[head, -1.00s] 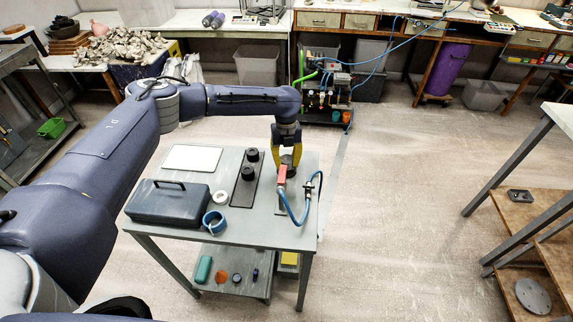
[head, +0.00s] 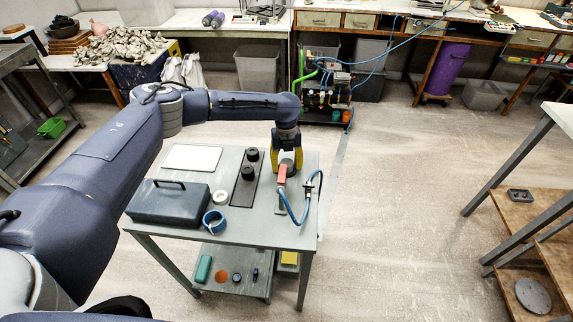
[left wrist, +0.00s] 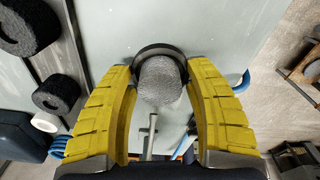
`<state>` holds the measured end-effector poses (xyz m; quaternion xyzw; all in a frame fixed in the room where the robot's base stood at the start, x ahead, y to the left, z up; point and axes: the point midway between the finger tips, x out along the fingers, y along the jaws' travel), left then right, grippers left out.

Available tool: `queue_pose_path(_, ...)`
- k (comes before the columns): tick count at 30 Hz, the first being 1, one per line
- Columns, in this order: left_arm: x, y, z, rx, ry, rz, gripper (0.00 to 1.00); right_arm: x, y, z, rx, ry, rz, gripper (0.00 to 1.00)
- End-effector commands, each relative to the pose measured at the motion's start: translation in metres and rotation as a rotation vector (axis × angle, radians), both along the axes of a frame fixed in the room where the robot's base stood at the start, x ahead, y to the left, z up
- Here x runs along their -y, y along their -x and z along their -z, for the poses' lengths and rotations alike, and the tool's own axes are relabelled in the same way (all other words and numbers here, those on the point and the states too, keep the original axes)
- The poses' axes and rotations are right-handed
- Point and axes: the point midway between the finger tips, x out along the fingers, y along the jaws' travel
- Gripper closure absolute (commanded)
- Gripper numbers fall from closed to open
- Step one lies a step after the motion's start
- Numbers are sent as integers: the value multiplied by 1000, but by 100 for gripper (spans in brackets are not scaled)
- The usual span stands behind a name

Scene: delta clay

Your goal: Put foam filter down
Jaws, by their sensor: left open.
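My left gripper (left wrist: 160,105) is open, pointing down over the right part of the grey table (head: 262,228). Its yellow fingers stand on either side of a grey, rough-textured cylinder (left wrist: 160,80), which looks like the foam filter. A dark round rim (left wrist: 158,50) shows behind the cylinder; I cannot tell if they are joined. In the head view the gripper (head: 287,168) largely hides the cylinder. Two black porous rings (left wrist: 28,22) (left wrist: 57,95) sit on a dark strip to the left. My right gripper is not in view.

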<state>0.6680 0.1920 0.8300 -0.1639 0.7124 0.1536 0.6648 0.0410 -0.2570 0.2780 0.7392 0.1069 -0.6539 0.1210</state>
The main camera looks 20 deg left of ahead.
Motion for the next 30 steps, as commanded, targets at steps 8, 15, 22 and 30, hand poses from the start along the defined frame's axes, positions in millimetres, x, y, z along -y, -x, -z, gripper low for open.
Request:
queue_pose_path(8,-1,-2,-24,3,1,1,47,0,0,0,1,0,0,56)
queue_pose_path(15,-2,-5,-67,2,0,1,47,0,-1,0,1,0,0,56)
queue_pose_path(22,-2,-7,-101,1,1,2,47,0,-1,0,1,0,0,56)
queue_pose_path(30,-3,-8,-120,0,1,0,47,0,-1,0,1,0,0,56)
